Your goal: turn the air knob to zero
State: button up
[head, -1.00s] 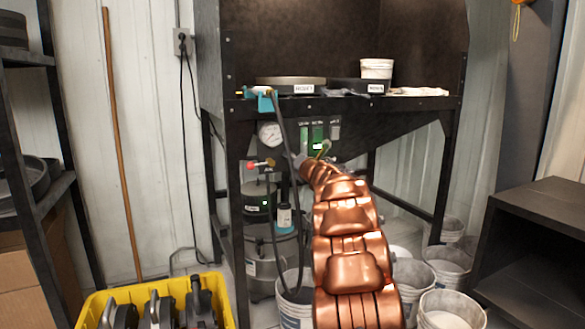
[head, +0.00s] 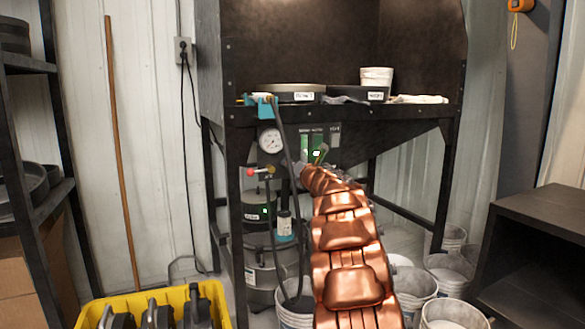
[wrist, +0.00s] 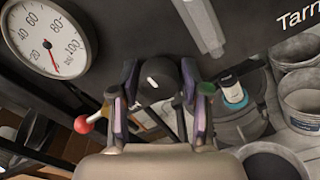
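The air knob (wrist: 157,80), black and round with a white mark, sits on the dark panel in the wrist view. My gripper (wrist: 160,92) has a finger on each side of the knob. The fingers are apart, with narrow gaps seeming to show at both sides; whether either touches it is unclear. A white dial gauge (wrist: 46,38) is at the upper left, its needle pointing toward the lower right, near the 100 end. The gauge also shows in the head view (head: 270,141). There my copper arm reaches to the panel and hides the knob and most of the gripper.
A red ball-ended lever (wrist: 84,124) stands left of the gripper, close to the left finger. A dark hose (head: 285,150) hangs in front of the panel. White buckets (head: 413,287) stand below, a yellow crate (head: 224,306) at lower left and a dark shelf (head: 540,215) at right.

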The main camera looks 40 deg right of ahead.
jog(key=shift+o, duration=1.1)
jog(key=shift+s, duration=0.1)
jog(key=v, duration=1.1)
jog(key=shift+s+a, duration=0.15)
jog(key=shift+s, duration=0.2)
